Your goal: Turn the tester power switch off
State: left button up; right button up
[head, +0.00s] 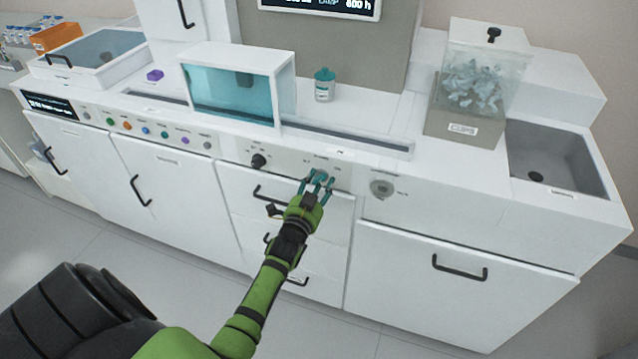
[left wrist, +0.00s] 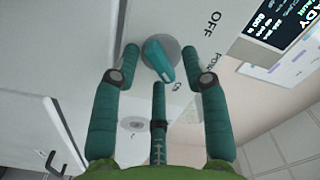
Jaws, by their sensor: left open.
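The power switch is a teal rotary knob (left wrist: 158,60) on a round grey base. In the left wrist view, OFF, POWER and part of an ON label are printed beside it, and the knob's lighter end points toward the ON lettering. In the head view the switch is largely hidden by my fingers. My left gripper (head: 319,182) is at the white front panel, open. In the left wrist view its teal fingers (left wrist: 158,80) stand on either side of the knob, with gaps visible. My right gripper is not in view.
A black knob (head: 258,161) is left of the switch and a round grey dial (head: 382,188) is right of it. Drawers with black handles (head: 270,194) lie below. A teal-windowed box (head: 232,92), a small bottle (head: 324,88) and a clear bin (head: 480,85) stand on the counter.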

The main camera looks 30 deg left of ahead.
pick_arm(q)
jog(key=shift+w, duration=0.15)
grip_shut()
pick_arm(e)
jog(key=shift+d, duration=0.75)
pick_arm(q)
jog(key=shift+n, duration=0.3)
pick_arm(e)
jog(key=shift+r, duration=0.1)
pick_arm(q)
jog(key=n+p, duration=0.1)
jog(key=n, duration=0.2)
jog(key=shift+r, duration=0.2)
jog(key=n+p, duration=0.1)
jog(key=n, duration=0.5)
jog(key=shift+a+r, duration=0.1)
jog(key=shift+r, duration=0.05)
jog(key=n, duration=0.4)
jog(key=shift+a, duration=0.1)
jog(key=shift+a+n, duration=0.15)
jog(key=shift+n, duration=2.05)
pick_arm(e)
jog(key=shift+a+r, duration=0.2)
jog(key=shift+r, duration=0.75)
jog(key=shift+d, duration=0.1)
